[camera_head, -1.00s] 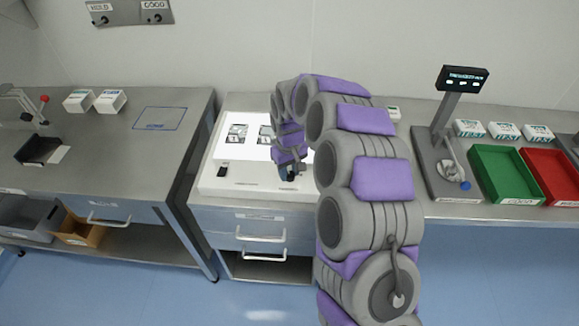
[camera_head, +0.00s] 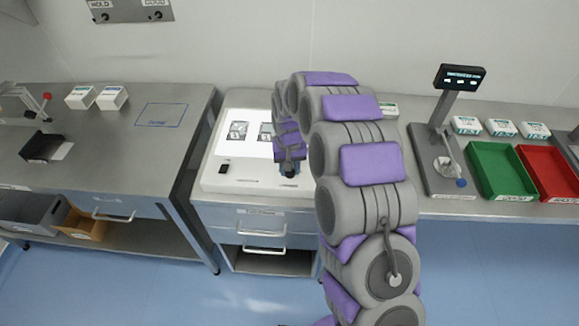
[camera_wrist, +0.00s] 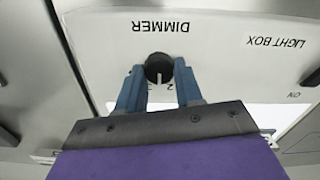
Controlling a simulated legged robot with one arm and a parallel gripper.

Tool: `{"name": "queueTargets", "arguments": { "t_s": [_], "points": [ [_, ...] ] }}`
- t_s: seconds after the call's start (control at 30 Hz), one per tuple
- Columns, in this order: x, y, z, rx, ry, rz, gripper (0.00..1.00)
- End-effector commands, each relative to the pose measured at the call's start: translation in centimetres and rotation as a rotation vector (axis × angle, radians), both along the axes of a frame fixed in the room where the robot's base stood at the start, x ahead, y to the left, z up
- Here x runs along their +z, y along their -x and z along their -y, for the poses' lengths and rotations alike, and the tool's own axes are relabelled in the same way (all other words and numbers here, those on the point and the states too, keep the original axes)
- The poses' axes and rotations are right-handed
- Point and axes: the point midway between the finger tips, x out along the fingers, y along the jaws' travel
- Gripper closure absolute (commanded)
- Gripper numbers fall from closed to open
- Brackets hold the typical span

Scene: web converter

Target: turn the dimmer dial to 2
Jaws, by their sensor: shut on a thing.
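The dimmer dial (camera_wrist: 158,67) is a round black knob on the white light box panel, under the word DIMMER, which reads upside down in the wrist view. A pale pointer line on it faces toward my gripper, near partly hidden numbers, where a 2 seems to show. My gripper (camera_wrist: 160,85) is shut on the dial, with one blue finger on each side. In the head view my gripper (camera_head: 288,172) is at the front right of the light box (camera_head: 215,178); the dial is hidden there.
A black switch (camera_head: 224,168) sits at the light box's front left. Two printed pieces (camera_head: 237,130) lie on its lit surface. A scale with a display post (camera_head: 440,115), a green tray (camera_head: 500,172) and a red tray (camera_head: 550,172) stand to the right.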

Motion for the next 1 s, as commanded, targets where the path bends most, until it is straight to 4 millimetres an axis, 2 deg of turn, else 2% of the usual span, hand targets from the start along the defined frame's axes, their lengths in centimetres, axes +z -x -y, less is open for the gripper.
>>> {"name": "queueTargets", "arguments": {
  "t_s": [0.17, 0.2, 0.43, 0.77, 0.87, 1.0],
  "points": [
    [0.2, -0.3, -0.1, 0.000, -0.003, 0.010, 0.95],
    [0.2, -0.3, -0.1, 0.001, -0.003, 0.010, 0.62],
    [0.1, -0.1, 0.0, 0.001, -0.002, 0.006, 0.40],
    [0.6, 0.0, 0.1, 0.001, -0.002, 0.004, 0.39],
    [1.7, -0.1, 0.1, 0.001, -0.002, 0.006, 0.39],
    [4.3, -0.1, 0.0, 0.000, -0.002, 0.007, 0.39]
  ]
}}
